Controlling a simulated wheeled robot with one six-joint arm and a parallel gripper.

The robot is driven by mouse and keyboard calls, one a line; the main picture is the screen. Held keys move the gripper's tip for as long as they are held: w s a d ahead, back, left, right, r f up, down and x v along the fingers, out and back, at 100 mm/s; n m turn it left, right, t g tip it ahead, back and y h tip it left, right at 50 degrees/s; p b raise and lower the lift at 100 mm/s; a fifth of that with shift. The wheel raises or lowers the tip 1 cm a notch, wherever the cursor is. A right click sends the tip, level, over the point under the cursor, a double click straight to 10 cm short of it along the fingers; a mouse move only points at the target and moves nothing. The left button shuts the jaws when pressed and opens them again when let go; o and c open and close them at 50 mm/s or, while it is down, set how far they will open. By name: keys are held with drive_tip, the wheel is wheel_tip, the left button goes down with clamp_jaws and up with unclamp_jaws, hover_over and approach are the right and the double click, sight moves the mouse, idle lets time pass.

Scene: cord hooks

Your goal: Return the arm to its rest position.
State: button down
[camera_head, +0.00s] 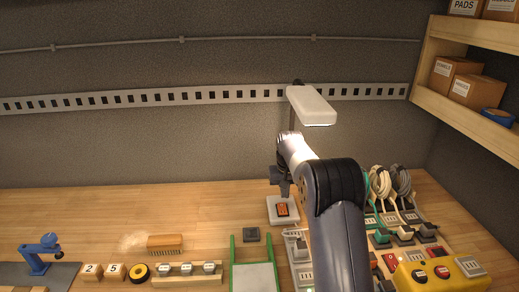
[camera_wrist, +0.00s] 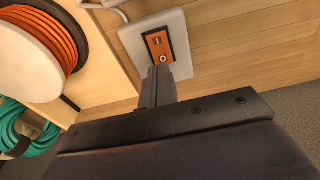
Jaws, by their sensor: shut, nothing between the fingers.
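My gripper (camera_head: 284,192) is over the bench's back middle, in front of and above a white plate with an orange rocker switch (camera_head: 283,210). In the wrist view, my gripper's fingers (camera_wrist: 161,72) are together and empty. Their tips appear just below the orange switch (camera_wrist: 158,44) on its white plate (camera_wrist: 131,38). I cannot tell whether they touch it. My arm reaches forward from the bottom of the head view and hides part of the bench.
A lamp (camera_head: 312,105) hangs above my wrist. Cord coils (camera_head: 401,180) and a yellow box with buttons (camera_head: 440,275) stand at right. An orange cord spool (camera_wrist: 48,35) is close at left in the wrist view. A shelf (camera_head: 465,95) juts out at right. The bench's back left is fairly clear.

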sight(283, 211)
wheel_tip(283, 211, down, 7)
drive_tip(key=b, duration=0.5)
drive_tip(key=shift+r, duration=0.3)
